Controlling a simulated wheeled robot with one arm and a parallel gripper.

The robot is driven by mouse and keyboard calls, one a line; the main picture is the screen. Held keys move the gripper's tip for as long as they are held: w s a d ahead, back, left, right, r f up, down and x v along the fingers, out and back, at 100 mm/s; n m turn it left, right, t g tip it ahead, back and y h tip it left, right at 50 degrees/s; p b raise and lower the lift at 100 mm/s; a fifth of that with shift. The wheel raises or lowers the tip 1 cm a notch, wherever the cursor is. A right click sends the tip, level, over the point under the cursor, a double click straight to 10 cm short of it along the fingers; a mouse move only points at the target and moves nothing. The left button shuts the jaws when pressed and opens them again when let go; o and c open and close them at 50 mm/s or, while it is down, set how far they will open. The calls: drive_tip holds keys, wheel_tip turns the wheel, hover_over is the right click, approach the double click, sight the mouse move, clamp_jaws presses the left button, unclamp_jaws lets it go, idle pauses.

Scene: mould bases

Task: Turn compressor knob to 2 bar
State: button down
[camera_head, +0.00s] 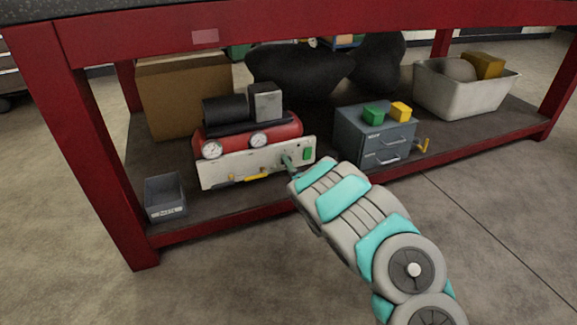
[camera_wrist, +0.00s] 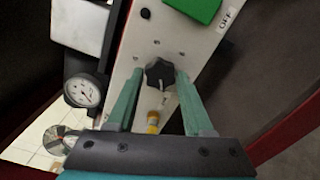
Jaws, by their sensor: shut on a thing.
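The compressor (camera_head: 295,125) is a red tank with a pale front panel (camera_head: 225,170), standing on the low shelf under a red bench. In the wrist view a dark lobed knob (camera_wrist: 160,75) with a pale pointer mark sits on the panel, with small marks around it. My gripper (camera_wrist: 158,77) has its two teal fingers on either side of the knob, shut on it. In the head view my gripper (camera_head: 287,161) reaches the panel's right part and the knob is mostly hidden. A round white gauge (camera_wrist: 83,91) shows in the wrist view; its reading is too small to tell.
A green switch (camera_head: 307,153) is right of the gripper; an OFF label (camera_wrist: 228,18) is near it. A yellow fitting (camera_wrist: 153,121) is below the knob. A grey drawer cabinet (camera_head: 350,140) stands to the right, a small bin (camera_head: 165,208) to the left. The red bench top (camera_head: 300,28) is overhead.

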drive_tip(key=shift+a, duration=0.15)
drive_tip(key=shift+c, duration=1.5)
unclamp_jaws()
drive_tip(key=p+v, duration=0.1)
drive_tip(key=v, duration=0.7)
drive_tip(key=shift+w, duration=0.1)
